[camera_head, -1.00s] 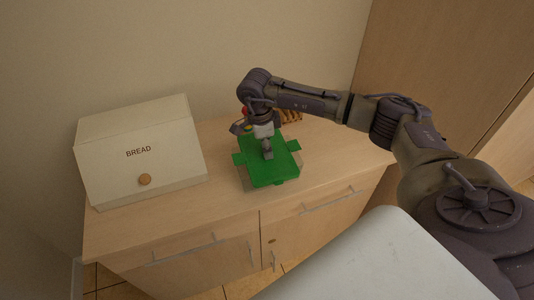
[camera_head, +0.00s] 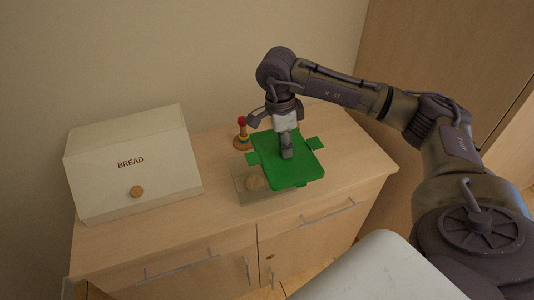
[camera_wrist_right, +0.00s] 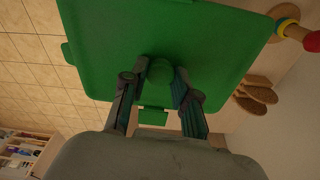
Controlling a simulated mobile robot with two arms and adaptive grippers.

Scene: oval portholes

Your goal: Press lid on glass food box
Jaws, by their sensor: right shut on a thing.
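The green lid (camera_head: 303,170) has tabs on its edges and a knob in the middle. My right gripper (camera_head: 287,152) is shut on the knob from above; the right wrist view shows both fingers (camera_wrist_right: 158,82) at the knob. The lid hides the rest of the box. My left gripper is not in view.
A cream bread box (camera_head: 130,165) stands on the left of the wooden cabinet top (camera_head: 350,160). A red and yellow toy on a round base (camera_head: 241,133) stands behind the glass box. Brown oval things (camera_wrist_right: 256,92) show in the wrist view. The cabinet top's right side is clear.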

